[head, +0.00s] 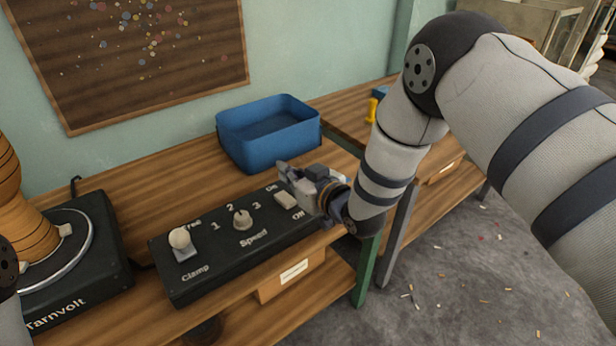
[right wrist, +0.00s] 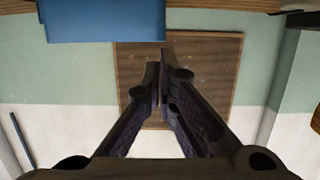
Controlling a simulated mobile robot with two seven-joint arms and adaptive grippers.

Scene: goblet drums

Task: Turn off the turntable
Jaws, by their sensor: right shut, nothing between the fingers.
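The turntable (head: 92,226) is a black box labelled Tarnvolt at the left, with a wooden goblet drum (head: 40,240) on its round plate. The black control panel (head: 213,268) lies on the bench with a Clamp lever (head: 180,238), a Speed knob (head: 242,219) and a pale On/Off switch (head: 285,199). My right gripper (head: 284,168) is shut and empty, above and behind the switch at the panel's right end. Its closed fingers (right wrist: 161,82) also show in the right wrist view. I cannot tell whether it touches the switch. My left gripper is out of view.
A blue bin (head: 262,151) stands just behind the panel and also shows in the right wrist view (right wrist: 103,22). A yellow item (head: 371,110) sits on the bench at the back right. A drawer (head: 291,277) is under the bench. Bare bench lies left of the bin.

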